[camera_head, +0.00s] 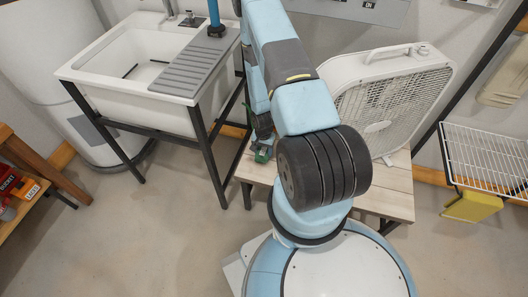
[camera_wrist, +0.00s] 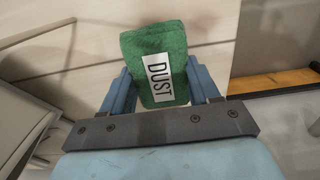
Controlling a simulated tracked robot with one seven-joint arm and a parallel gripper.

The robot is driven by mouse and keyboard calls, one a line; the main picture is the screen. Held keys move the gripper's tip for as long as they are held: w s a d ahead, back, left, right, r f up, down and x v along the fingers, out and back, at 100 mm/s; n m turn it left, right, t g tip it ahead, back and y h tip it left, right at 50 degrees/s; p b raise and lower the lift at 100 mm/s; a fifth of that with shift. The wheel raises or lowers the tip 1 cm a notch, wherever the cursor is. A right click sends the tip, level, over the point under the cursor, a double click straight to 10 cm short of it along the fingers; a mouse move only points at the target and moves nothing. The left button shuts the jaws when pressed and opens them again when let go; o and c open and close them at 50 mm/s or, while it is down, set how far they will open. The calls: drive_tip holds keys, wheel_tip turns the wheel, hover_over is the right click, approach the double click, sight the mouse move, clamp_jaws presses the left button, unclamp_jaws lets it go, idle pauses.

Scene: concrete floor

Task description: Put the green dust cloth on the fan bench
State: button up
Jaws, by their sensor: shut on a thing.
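The green dust cloth (camera_wrist: 172,45) is a small folded green block with a white label reading DUST. It is between the two blue fingers of my gripper (camera_wrist: 158,88), which is shut on it. In the head view the cloth (camera_head: 262,154) shows as a small green patch at the left end of the fan bench (camera_head: 385,192), mostly hidden by my arm. The bench has a pale wooden plank top, with a white box fan standing on it. In the wrist view the bench top (camera_wrist: 100,70) lies behind the cloth. I cannot tell whether the cloth touches it.
The white box fan (camera_head: 388,98) takes up the back of the bench. A white utility sink (camera_head: 150,70) on a dark metal frame stands left of it. A wire rack (camera_head: 488,160) and a yellow block (camera_head: 472,206) are at right.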

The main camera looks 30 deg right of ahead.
drive_tip(key=shift+f, duration=0.75)
drive_tip(key=o, duration=0.9)
drive_tip(key=shift+o, duration=0.2)
drive_tip(key=shift+r, duration=0.15)
wheel_tip(320, 180, up, 12)
wheel_tip(320, 180, up, 37)
drive_tip(key=n+t, duration=0.3)
drive_tip(key=n, duration=0.1)
hover_over(263, 151)
drive_tip(key=w+a, duration=0.3)
drive_tip(key=a, duration=0.2)
drive_tip(key=s+a+r+n+t, duration=0.1)
drive_tip(key=s+a+r+n, duration=0.1)
drive_tip(key=s+r, duration=0.9)
drive_tip(key=s+a+r+n+t, duration=0.1)
drive_tip(key=s+a+r+n, duration=0.2)
drive_tip(key=s+r, duration=0.8)
drive_tip(key=shift+s+a+t, duration=0.25)
drive_tip(key=shift+a+t, duration=0.05)
drive_tip(key=shift+a, duration=0.3)
